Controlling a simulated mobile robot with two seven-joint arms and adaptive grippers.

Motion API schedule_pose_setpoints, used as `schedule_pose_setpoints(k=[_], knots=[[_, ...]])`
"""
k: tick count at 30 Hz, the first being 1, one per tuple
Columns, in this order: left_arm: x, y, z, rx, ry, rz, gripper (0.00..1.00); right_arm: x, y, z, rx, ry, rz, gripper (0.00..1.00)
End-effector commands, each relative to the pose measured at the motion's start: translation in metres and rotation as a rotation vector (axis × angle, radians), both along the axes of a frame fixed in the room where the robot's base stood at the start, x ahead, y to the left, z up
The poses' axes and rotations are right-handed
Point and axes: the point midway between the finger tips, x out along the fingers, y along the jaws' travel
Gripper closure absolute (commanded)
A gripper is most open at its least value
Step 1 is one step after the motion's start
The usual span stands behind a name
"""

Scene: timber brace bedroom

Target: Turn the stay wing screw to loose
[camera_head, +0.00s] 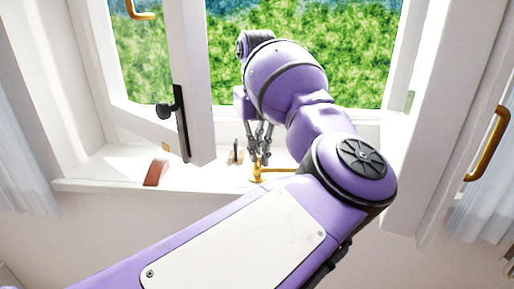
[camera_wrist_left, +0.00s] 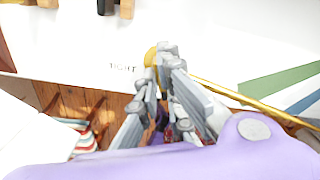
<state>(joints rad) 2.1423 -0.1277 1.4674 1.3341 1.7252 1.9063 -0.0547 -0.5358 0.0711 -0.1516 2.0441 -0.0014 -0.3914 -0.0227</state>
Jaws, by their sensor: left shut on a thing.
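The stay wing screw (camera_head: 257,172) is a small brass piece on the white window sill, at the end of a brass stay bar (camera_head: 280,169). My left gripper (camera_head: 260,152) reaches down over it from above and is shut on it. In the left wrist view the fingertips (camera_wrist_left: 167,52) close around the brass screw (camera_wrist_left: 150,57), which they partly hide. The brass stay bar (camera_wrist_left: 245,98) runs off to the right there. A word reading "TIGHT" (camera_wrist_left: 123,67) is marked on the sill beside the screw. My right gripper is not in view.
On the sill (camera_head: 110,172) stand a reddish-brown block (camera_head: 156,172) and a small dark-and-wood piece (camera_head: 235,153). An open casement with a black handle (camera_head: 176,115) stands to the left. A brass handle (camera_head: 489,143) is at the right. Curtains hang at both sides.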

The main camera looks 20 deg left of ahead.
Motion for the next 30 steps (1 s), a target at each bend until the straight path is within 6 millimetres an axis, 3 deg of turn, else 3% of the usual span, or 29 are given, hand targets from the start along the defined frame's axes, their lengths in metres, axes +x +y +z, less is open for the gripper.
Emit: schedule_pose_setpoints(k=[30], knots=[[-0.0021,0.0018,0.0017,0.001,-0.005,0.942,1.0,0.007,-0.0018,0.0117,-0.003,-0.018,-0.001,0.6]])
